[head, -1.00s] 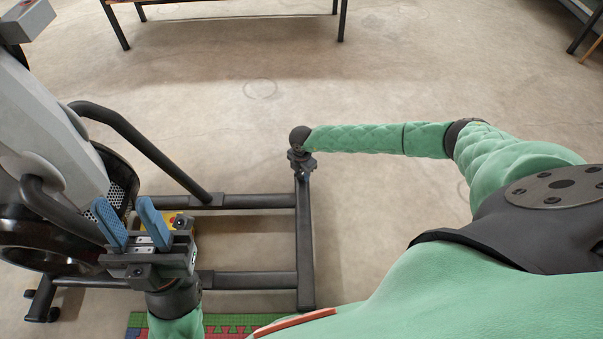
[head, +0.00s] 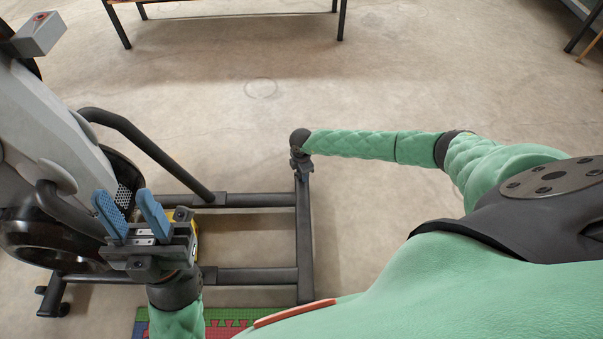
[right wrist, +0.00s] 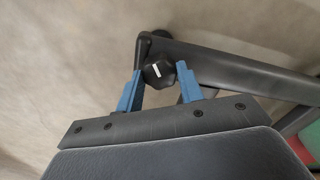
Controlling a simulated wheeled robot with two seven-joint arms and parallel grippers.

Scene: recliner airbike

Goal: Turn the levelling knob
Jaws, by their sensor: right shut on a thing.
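The levelling knob (right wrist: 159,74) is a small black knob with a white mark, at the end of the bike's dark frame bar in the right wrist view. My right gripper (right wrist: 160,78) has its blue fingers on either side of the knob and is shut on it. In the head view the right gripper (head: 300,160) is at the far end of the frame's cross bar (head: 304,240), where my wrist hides the knob. My left gripper (head: 130,215) is open and empty, its blue fingers pointing up beside the bike.
The grey exercise bike (head: 50,130) stands at the left, with a curved black bar (head: 145,145) and two floor rails near my left gripper. A coloured foam mat (head: 225,318) lies at the front. The floor right of the cross bar is clear.

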